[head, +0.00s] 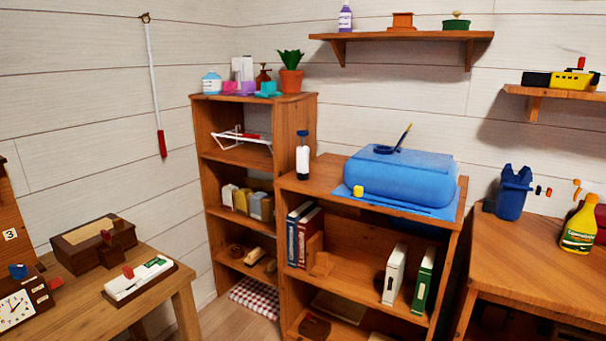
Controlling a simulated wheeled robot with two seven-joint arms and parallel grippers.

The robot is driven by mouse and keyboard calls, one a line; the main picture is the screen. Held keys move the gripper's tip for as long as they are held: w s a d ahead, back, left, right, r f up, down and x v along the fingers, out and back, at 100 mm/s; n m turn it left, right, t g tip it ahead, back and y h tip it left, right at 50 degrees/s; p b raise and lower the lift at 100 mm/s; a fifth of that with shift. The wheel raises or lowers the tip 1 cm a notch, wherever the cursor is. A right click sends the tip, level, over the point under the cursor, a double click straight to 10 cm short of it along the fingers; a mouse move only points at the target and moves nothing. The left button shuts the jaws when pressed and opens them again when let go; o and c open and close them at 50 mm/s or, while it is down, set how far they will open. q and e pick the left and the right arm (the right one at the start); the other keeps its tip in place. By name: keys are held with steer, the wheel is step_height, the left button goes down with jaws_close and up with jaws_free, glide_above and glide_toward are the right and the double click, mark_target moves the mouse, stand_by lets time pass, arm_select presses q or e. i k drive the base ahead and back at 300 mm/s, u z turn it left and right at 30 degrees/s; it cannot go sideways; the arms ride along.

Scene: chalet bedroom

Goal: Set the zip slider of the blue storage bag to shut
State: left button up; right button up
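The blue storage bag (412,182) lies puffed up on top of the low bookshelf, on a flat blue sheet or flange (425,210). A small yellow block (358,192) sits at its front left corner; it may be the zip slider, but I cannot tell whether it stands at open or shut. A dark round piece with a thin yellow-tipped stick (397,141) is on top of the bag. Neither of my grippers is in the head view.
A white bottle with a dark cap (302,160) stands on the bookshelf (325,178) left of the bag. A wooden table (540,250) to the right holds a blue container (512,195) and a yellow bottle (579,228). A wall shelf (400,36) hangs above the bag.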

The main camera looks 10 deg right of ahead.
mark_target(358, 191)
steer(key=z, duration=0.05)
steer(key=i, duration=1)
steer(key=z, duration=0.5)
